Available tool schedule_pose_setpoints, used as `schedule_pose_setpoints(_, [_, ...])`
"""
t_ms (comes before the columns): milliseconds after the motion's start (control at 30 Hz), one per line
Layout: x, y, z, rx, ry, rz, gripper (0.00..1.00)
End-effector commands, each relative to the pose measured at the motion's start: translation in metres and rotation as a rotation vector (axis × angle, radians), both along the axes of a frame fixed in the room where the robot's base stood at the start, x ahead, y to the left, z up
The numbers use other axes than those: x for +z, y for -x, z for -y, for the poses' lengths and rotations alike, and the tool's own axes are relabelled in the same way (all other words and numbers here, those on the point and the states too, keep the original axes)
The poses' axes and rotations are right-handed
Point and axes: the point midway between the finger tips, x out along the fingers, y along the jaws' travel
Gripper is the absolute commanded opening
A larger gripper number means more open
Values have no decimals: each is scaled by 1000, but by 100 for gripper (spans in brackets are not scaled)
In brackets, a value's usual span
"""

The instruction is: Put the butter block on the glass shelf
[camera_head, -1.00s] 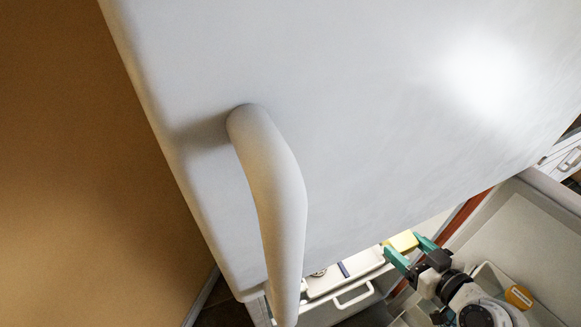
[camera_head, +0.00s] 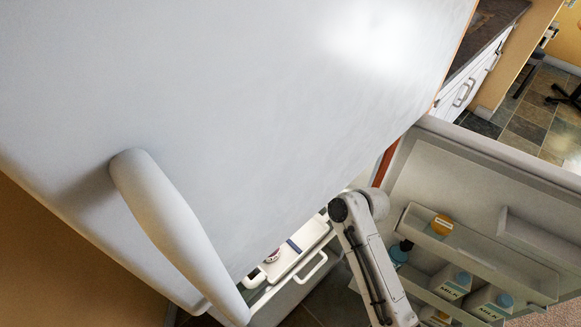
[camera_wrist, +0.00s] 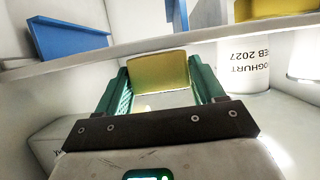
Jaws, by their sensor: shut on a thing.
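In the wrist view the yellow butter block (camera_wrist: 159,73) is clamped between the green fingers of my gripper (camera_wrist: 160,88). A pale shelf (camera_wrist: 130,50) crosses the picture just beyond the block, its edge slanting up to the right. I cannot tell whether it is the glass shelf or whether the block touches it. In the head view my arm reaches in behind the large white door, which hides my gripper and the butter block.
The wrist view shows a blue box (camera_wrist: 66,38) and a yoghurt tub (camera_wrist: 243,68) with upside-down lettering near the shelf. In the head view, an open fridge door (camera_head: 440,165) holds milk cartons (camera_head: 450,282) at right. An open drawer (camera_head: 312,266) lies below. The white door with its handle (camera_head: 172,225) fills the upper left.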

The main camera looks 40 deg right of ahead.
Motion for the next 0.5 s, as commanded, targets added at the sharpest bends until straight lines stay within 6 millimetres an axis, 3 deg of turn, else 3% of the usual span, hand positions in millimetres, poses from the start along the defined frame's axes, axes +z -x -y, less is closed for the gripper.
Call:
schedule_pose_setpoints(267, [3,-38,1,0,1,4,24])
schedule_pose_setpoints(500, [-1,-38,0,-1,1,3,24])
